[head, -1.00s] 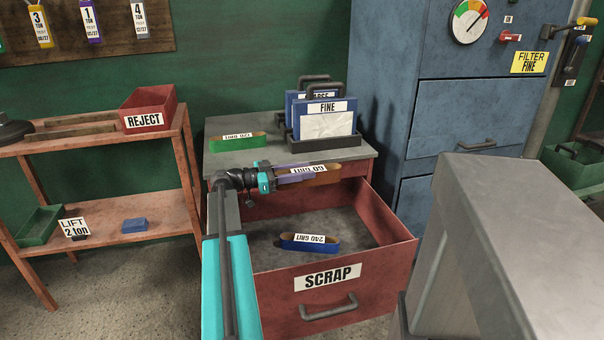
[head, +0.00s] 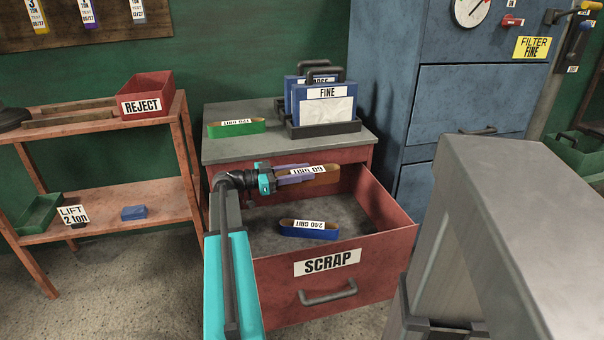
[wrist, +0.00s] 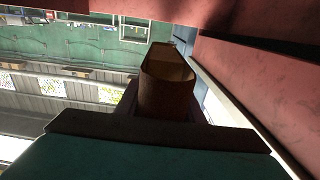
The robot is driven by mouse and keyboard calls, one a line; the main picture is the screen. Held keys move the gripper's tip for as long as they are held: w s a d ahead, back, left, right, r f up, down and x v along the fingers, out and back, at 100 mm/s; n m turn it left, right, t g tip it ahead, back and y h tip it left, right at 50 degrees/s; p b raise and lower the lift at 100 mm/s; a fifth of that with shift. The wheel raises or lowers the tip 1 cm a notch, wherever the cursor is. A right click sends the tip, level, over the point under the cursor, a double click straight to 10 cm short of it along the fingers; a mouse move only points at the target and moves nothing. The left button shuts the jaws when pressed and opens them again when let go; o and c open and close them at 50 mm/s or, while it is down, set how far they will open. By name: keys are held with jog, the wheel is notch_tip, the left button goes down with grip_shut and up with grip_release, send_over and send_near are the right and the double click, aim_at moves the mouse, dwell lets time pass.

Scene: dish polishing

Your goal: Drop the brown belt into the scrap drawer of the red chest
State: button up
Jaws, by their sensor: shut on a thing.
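The brown belt (head: 326,178) carries a 60 GRIT label. My gripper (head: 298,176) is shut on it and holds it above the back part of the open scrap drawer (head: 385,242). The belt also fills the middle of the wrist view (wrist: 168,95) as an open loop. The drawer is pulled out of the red chest (head: 300,152) and has a white SCRAP label. A blue 240 GRIT belt (head: 308,229) lies on the drawer floor, below and in front of the brown belt.
A green belt (head: 237,127) and a rack with blue packs (head: 324,105) stand on the chest top. A red REJECT bin (head: 150,97) sits on the left shelf. A blue cabinet (head: 470,98) stands to the right. A grey block (head: 510,220) fills the right foreground.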

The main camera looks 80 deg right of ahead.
aim_at(279, 174)
jog(key=o, duration=1.2)
jog(key=shift+o, duration=0.2)
jog(key=shift+v, duration=3.75)
jog(key=shift+r+p, duration=0.1)
jog(key=shift+p, duration=0.2)
